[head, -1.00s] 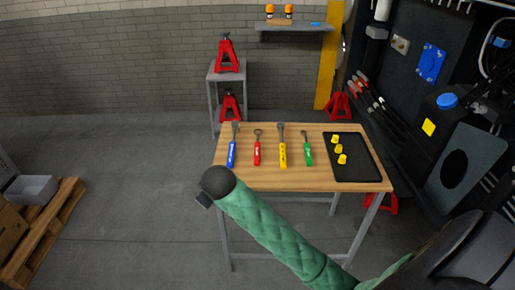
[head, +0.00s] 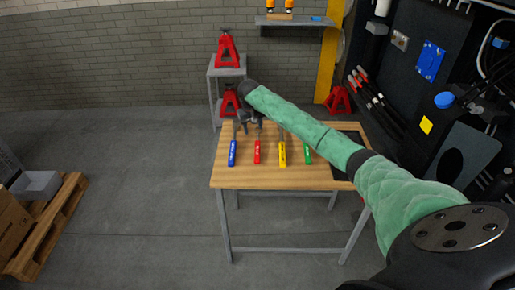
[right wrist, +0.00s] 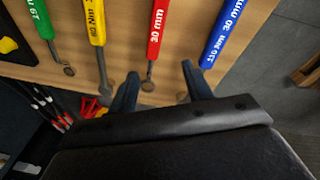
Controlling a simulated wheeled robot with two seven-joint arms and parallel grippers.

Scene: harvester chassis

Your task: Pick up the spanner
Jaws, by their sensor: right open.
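Several hand tools lie side by side on the wooden table (head: 270,178): blue-handled (head: 232,154), red-handled (head: 257,153), yellow-handled (head: 282,154) and green-handled (head: 307,155). I cannot tell for sure which is the spanner. My right gripper (head: 248,118) is over the table's far edge, by the metal ends of the blue and red tools. In the right wrist view my right gripper (right wrist: 160,70) is open and empty, with the red tool's (right wrist: 157,32) metal end showing between its fingers. The blue tool (right wrist: 226,32) lies just right of the fingers there.
My right arm hides most of the black tray (head: 341,174) on the table's right. Red jack stands (head: 228,50) are on and under a grey stand behind the table. A dark machine panel stands at the right.

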